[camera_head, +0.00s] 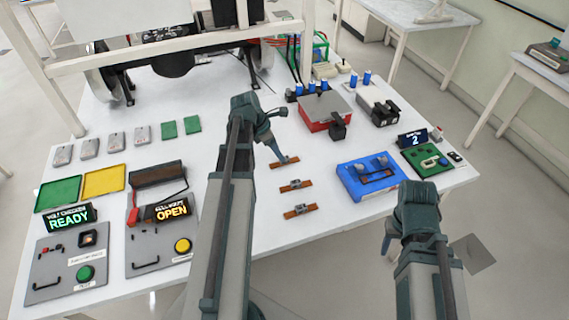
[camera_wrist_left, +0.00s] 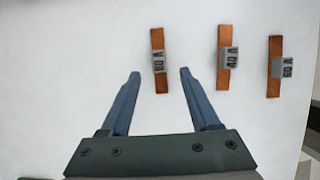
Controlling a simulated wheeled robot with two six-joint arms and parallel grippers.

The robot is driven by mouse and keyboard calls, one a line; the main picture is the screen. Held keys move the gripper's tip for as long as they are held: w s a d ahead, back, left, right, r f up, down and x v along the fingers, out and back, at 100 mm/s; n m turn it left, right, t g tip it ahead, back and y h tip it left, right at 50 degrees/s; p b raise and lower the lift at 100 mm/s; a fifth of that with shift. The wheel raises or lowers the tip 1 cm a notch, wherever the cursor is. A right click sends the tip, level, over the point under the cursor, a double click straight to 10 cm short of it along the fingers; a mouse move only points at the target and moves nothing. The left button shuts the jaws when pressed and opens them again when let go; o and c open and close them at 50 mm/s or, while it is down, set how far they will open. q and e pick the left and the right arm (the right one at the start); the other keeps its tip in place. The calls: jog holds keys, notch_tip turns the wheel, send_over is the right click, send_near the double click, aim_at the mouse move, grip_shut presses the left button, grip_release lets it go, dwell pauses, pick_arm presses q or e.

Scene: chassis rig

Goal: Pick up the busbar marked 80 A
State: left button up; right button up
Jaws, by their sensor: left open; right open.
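Three copper busbars with grey label blocks lie apart on the white table. The far busbar (camera_head: 286,162) is the left one in the left wrist view (camera_wrist_left: 158,83); its label ends in "0 A" and looks like 80 A, but its first digit is unclear. The middle busbar (camera_head: 296,186) reads 40 A in the left wrist view (camera_wrist_left: 223,80). The near busbar (camera_head: 300,210) seems to read 60 A there (camera_wrist_left: 274,85). My left gripper (camera_head: 276,152) is open and empty, its fingertips (camera_wrist_left: 158,73) on either side of the far busbar in the picture.
A blue fixture (camera_head: 350,186) stands right of the busbars, a red-sided box (camera_head: 318,124) behind them. Panels with READY (camera_head: 69,219) and OPEN (camera_head: 171,209) signs stand at left. The table around the busbars is clear.

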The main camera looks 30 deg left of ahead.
pick_arm(q)
jog(key=b+x, duration=0.3)
jog(key=x, duration=0.1)
jog(key=shift+a+f+b, duration=0.15)
jog(key=shift+f+b, duration=0.15)
jog(key=shift+b, duration=0.1)
jog(key=shift+w+f, duration=0.15)
jog(key=shift+f, duration=0.05)
jog(key=shift+r, duration=0.1)
grip_shut()
